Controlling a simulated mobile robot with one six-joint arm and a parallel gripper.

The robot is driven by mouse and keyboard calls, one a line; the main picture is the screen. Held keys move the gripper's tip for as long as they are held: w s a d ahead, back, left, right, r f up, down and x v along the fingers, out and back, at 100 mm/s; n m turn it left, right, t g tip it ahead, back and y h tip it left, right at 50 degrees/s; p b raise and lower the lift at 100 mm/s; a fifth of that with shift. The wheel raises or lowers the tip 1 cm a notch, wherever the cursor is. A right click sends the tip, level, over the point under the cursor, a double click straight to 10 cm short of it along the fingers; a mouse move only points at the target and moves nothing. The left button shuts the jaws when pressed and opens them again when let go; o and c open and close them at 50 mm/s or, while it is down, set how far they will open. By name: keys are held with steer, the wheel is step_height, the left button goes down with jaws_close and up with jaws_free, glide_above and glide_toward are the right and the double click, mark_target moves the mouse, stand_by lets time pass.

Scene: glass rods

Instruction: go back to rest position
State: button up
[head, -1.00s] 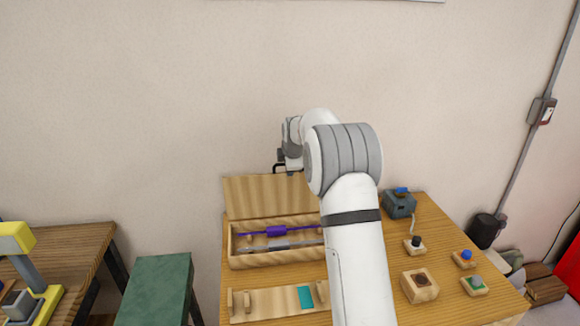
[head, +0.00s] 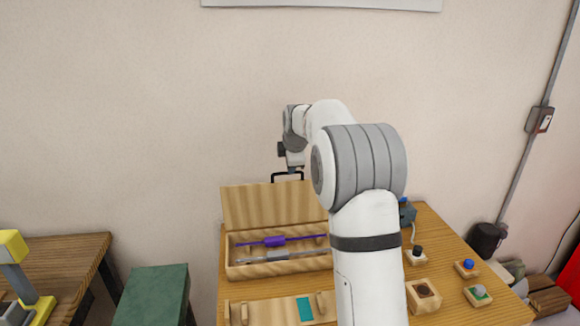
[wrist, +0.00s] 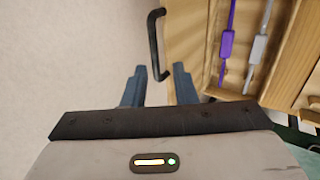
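My gripper (wrist: 160,68) is open, with its two blue-grey fingers apart and nothing clamped between them. In the head view my gripper (head: 291,165) hangs above the raised lid, partly hidden by its own wrist. A black handle (wrist: 154,40) on the lid shows in the wrist view, its lower end near the gap between the fingertips; I cannot tell the depth between them. In the head view the handle (head: 287,175) sits at the lid's top edge. The wooden box lid (head: 262,207) stands open.
The open box (head: 232,270) holds a purple rod (head: 275,241) and a grey rod (head: 279,255). A wooden rack (head: 262,313) with a teal patch lies in front. Several button blocks, including a blue one (head: 467,267), are at right. A green stool (head: 152,296) stands left.

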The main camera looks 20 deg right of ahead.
steer(key=s+a+r+m+g, duration=0.1)
steer(key=s+a+r+m, duration=0.2)
steer(key=s, duration=0.8)
steer(key=s+a+m+g, duration=0.15)
steer(key=s+m, duration=0.35)
steer(key=s, duration=0.5)
steer(key=s+a+f+m, duration=0.1)
steer(key=s+f+m, duration=0.1)
steer(key=s, duration=0.6)
steer(key=s+a+f+m, duration=0.1)
steer(key=s+f+m, duration=0.2)
steer(key=s, duration=0.5)
steer(key=s+a+f+m+g, duration=0.1)
steer(key=s+m, duration=0.3)
steer(key=s, duration=0.4)
steer(key=shift+s+a+f+y, duration=0.2)
steer(key=shift+f+y, duration=0.1)
steer(key=shift+f, duration=0.5)
